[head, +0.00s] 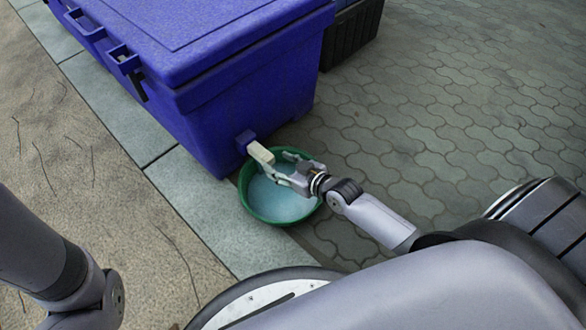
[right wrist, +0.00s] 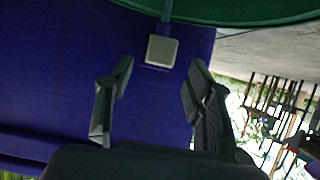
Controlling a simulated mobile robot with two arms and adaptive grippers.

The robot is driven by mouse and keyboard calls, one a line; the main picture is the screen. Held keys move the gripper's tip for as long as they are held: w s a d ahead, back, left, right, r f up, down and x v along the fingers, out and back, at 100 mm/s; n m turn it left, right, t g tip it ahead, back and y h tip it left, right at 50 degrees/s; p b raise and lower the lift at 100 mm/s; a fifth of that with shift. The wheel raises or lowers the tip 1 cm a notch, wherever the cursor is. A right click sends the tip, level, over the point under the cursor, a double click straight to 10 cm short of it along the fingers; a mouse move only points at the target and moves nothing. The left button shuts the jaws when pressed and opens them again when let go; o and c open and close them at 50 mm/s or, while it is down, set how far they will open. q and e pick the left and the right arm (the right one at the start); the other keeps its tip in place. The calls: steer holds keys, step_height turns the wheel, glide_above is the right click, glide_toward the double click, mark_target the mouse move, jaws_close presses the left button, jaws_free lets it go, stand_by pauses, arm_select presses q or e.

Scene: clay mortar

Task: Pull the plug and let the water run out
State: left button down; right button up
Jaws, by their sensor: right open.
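A large blue cooler box (head: 262,92) stands on the pavement. A cream plug (head: 260,153) sticks out of a blue spout (head: 245,138) low on its near side. In the right wrist view the plug (right wrist: 161,51) shows as a pale square end. A green basin (head: 243,196) holding bluish water lies below the spout. My right gripper (head: 281,167) is open over the basin, with its fingers just short of the plug and nothing between them. In the right wrist view a thin bluish strip (right wrist: 167,12) runs between spout and basin, perhaps water. My left gripper is outside the view.
A dark crate (head: 350,38) stands behind the cooler. Stone kerb slabs (head: 115,120) run along the left, beside rough brown ground (head: 60,150). The paved ground (head: 450,110) to the right is clear.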

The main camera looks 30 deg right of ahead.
steer(key=v, duration=0.6)
stand_by(0.3)
